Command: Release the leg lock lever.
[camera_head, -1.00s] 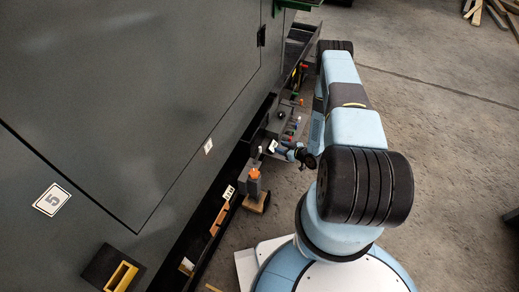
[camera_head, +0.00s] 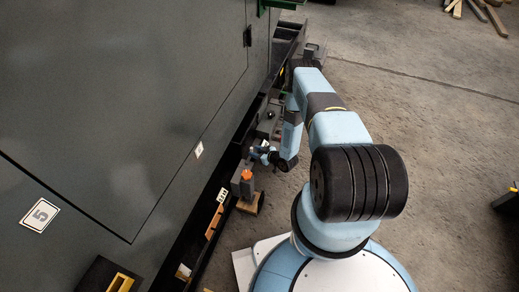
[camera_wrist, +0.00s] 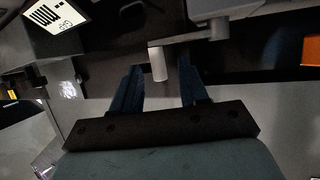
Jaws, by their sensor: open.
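In the wrist view, a grey lever arm (camera_wrist: 188,40) ends in a pale cylindrical handle (camera_wrist: 157,63) that points down in the picture. It looks like the leg lock lever. My gripper (camera_wrist: 157,78) is open, its two blue fingers on either side of the handle's end. A gap shows on both sides, so I see no contact; the depth between them is hard to judge. In the head view my gripper (camera_head: 258,152) is low beside the dark cabinet (camera_head: 120,90), near an orange-topped grey post (camera_head: 247,184). The lever cannot be made out there.
The post stands on a wooden block (camera_head: 250,203). A white label (camera_wrist: 56,15) is at the upper left of the wrist view, an orange part (camera_wrist: 311,50) at its right. Small parts line the cabinet's lower edge. Concrete floor (camera_head: 430,130) to the right is mostly clear.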

